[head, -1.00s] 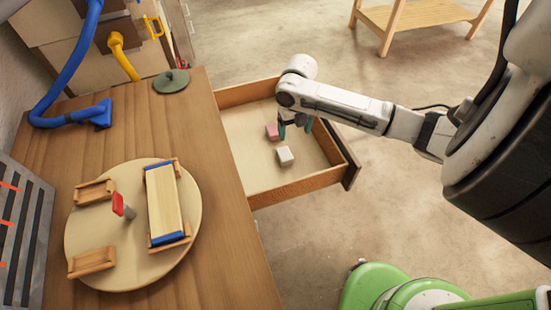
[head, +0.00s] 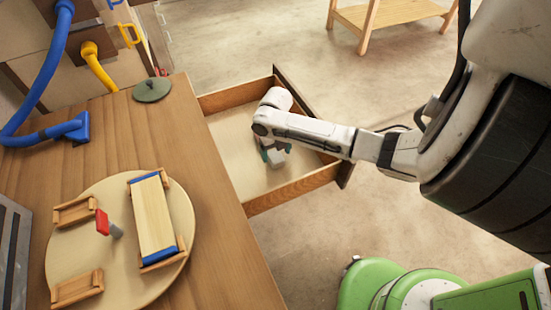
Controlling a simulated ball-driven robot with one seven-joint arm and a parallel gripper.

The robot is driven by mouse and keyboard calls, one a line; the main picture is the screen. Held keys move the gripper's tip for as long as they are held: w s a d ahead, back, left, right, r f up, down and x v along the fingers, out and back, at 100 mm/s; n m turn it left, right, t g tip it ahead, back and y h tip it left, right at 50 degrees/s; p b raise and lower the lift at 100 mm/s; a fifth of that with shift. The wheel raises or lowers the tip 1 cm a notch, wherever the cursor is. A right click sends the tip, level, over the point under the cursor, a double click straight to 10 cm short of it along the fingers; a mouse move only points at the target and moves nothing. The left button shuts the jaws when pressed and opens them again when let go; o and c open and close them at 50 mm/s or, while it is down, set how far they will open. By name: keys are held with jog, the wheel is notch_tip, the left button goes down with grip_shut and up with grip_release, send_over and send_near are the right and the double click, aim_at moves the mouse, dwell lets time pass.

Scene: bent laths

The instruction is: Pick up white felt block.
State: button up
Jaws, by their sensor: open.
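The white felt block (head: 277,160) lies in the open drawer (head: 297,188), partly covered by my gripper. My gripper (head: 274,153) points down into the drawer, with its teal fingers open over the block. The fingers seem to be on either side of the block's upper part, but I cannot tell whether they touch it. The pink block seen earlier beside the white one is hidden behind my gripper and arm.
The wooden worktop (head: 205,220) to the left holds a round board (head: 120,275) with wooden pieces and a red-topped peg (head: 103,222). A green round lid (head: 152,90) lies near the worktop's far edge.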

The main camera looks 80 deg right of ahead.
aim_at(276, 156)
jog(key=shift+f, duration=1.45)
jog(key=shift+c, duration=0.2)
jog(key=c, duration=1)
notch_tip(276, 156, up, 10)
jog(key=shift+r, duration=0.1)
